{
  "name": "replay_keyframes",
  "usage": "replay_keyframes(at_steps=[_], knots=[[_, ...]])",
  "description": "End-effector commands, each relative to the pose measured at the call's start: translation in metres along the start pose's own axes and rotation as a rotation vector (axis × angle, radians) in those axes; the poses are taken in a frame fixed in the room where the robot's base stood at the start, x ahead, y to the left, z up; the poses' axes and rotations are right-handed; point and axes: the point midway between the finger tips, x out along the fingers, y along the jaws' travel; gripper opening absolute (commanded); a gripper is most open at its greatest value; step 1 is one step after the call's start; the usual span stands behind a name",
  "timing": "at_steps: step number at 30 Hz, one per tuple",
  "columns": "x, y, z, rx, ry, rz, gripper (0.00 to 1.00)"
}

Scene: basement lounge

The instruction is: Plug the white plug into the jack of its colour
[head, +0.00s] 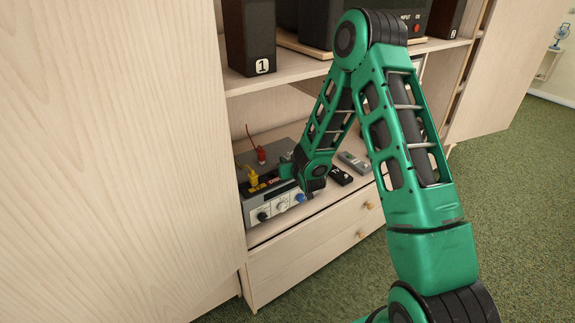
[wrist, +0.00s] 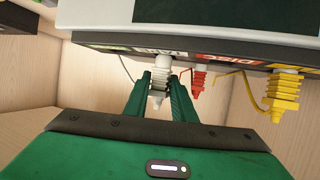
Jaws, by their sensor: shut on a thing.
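The white plug (wrist: 157,80) is between the green fingers of my gripper (wrist: 159,86) in the wrist view. My gripper is shut on it. The plug's rounded white end is at the edge of the grey box (wrist: 215,39), close to a dark label with white lettering. I cannot tell whether it is seated in a jack, and the white jack itself is not clearly visible. In the head view the grey box (head: 264,216) stands on the lower shelf. There my gripper is mostly hidden by my wrist.
A red plug (wrist: 198,79) is close to the right of my fingers, and a yellow plug (wrist: 283,92) is farther right. Both are at the box, with cables. A remote (head: 354,161) lies right of the box. The shelf above holds speakers (head: 249,38).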

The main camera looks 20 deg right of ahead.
Motion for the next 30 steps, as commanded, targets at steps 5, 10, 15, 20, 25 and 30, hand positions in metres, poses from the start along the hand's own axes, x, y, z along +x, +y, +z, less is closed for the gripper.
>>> replay_keyframes(at_steps=[5, 10, 15, 20, 25, 30], knots=[[0.005, 0.0, 0.012, 0.0, 0.001, 0.0, 0.0], [0.005, 0.0, 0.012, 0.0, 0.001, 0.0, 0.0], [0.006, 0.0, 0.013, 0.0, 0.001, 0.001, 0.35], [0.005, 0.0, 0.013, 0.0, 0.001, 0.001, 0.42], [0.005, 0.0, 0.013, 0.0, 0.001, 0.001, 0.42], [-0.006, 0.0, 0.012, -0.001, 0.0, 0.0, 0.42]])
